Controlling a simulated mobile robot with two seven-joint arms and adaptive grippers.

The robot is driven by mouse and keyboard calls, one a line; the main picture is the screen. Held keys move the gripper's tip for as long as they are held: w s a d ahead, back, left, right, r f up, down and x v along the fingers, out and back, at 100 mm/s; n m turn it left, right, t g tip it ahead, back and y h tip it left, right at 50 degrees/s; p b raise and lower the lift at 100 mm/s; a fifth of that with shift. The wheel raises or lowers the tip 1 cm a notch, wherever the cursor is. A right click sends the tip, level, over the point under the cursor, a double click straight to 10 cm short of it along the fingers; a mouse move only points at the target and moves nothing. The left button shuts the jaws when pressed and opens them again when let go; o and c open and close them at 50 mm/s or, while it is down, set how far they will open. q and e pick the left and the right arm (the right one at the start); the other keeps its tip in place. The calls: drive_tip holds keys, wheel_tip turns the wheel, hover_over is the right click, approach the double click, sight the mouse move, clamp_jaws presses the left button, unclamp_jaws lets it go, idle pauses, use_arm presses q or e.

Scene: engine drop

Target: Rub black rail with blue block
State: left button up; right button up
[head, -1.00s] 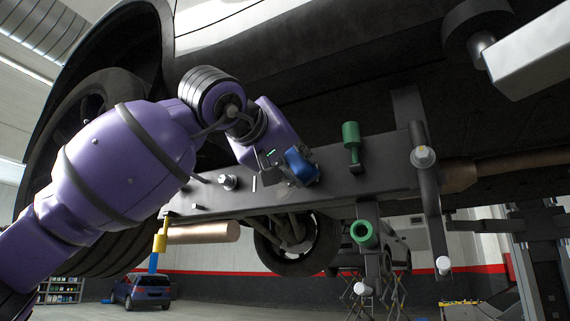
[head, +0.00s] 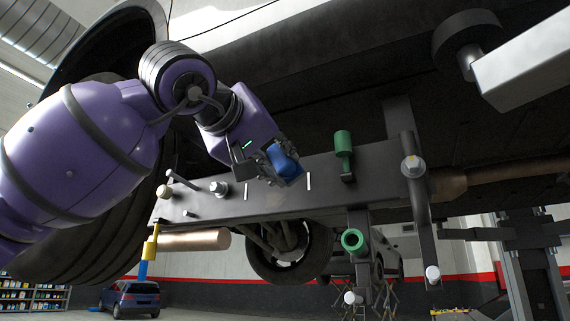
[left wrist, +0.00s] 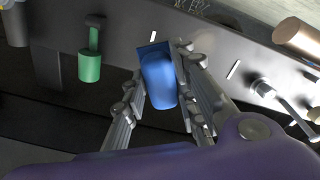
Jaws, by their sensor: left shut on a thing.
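The black rail (head: 370,160) is a long dark beam under the car; it also runs across the top of the left wrist view (left wrist: 215,50). It carries two short white marks. My left gripper (head: 280,172) is shut on the blue block (head: 284,158), at the rail's upper part between the marks. In the left wrist view, the blue block (left wrist: 158,80) sits between the two fingers, its far end at the rail's face. I cannot tell whether the block touches the rail. My right gripper is not in view.
A wheel (head: 285,250) is behind the rail. A steel bar (head: 420,210) crosses the rail's right end.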

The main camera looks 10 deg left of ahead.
use_arm(q)
drive_tip(key=shift+s+a, duration=0.1)
drive_tip(key=shift+s, duration=0.25)
drive_tip(key=shift+s, duration=0.1)
drive_tip(key=shift+v, duration=1.45)
